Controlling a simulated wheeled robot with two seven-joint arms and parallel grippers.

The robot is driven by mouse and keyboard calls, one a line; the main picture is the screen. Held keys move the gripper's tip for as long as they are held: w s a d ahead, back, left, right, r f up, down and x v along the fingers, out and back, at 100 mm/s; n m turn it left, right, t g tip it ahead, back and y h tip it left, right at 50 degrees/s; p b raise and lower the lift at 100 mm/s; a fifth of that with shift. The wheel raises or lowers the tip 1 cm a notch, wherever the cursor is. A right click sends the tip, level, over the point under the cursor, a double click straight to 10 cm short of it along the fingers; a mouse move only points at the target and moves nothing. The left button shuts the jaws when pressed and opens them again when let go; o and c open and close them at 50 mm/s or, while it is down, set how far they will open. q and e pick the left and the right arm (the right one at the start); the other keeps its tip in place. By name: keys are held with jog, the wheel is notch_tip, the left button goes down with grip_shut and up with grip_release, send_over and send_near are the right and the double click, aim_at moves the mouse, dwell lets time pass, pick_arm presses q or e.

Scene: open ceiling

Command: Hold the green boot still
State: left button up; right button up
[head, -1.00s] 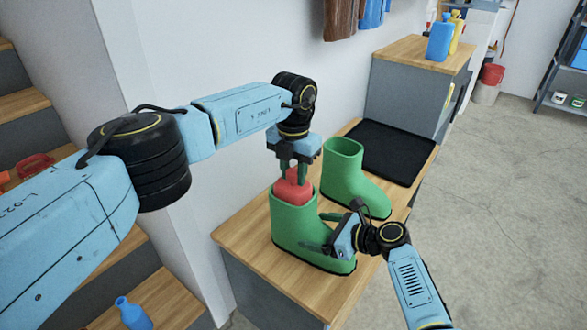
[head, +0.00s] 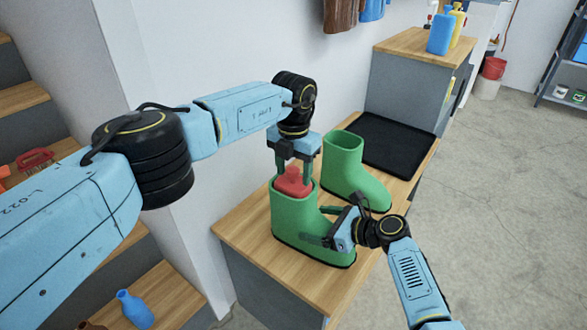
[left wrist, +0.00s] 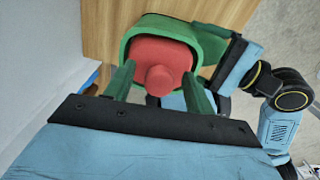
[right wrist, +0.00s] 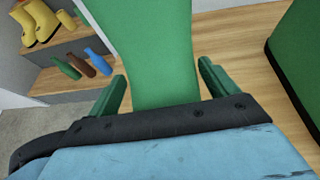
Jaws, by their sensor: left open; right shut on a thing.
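The green boot (head: 292,222) stands upright near the front of the wooden bench. A red block with a rounded knob (head: 292,183) sits in its opening; it also shows in the left wrist view (left wrist: 156,62). My left gripper (head: 294,176) is above the boot opening, its open fingers on either side of the red block. My right gripper (head: 318,225) is shut on the boot from the right, a finger on either side of it. In the right wrist view the boot (right wrist: 150,40) lies between its fingers. The red block's lower part is hidden inside the boot.
A second green boot (head: 348,168) stands just behind on the bench (head: 250,230). A black tray (head: 398,143) lies farther back. A white wall is close on the left. Blue and yellow bottles stand on the far cabinet (head: 400,50).

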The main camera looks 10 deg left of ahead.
pick_arm(q)
notch_tip(320, 180, up, 12)
dwell(0.5)
pick_arm(e)
jog(key=o, duration=1.1)
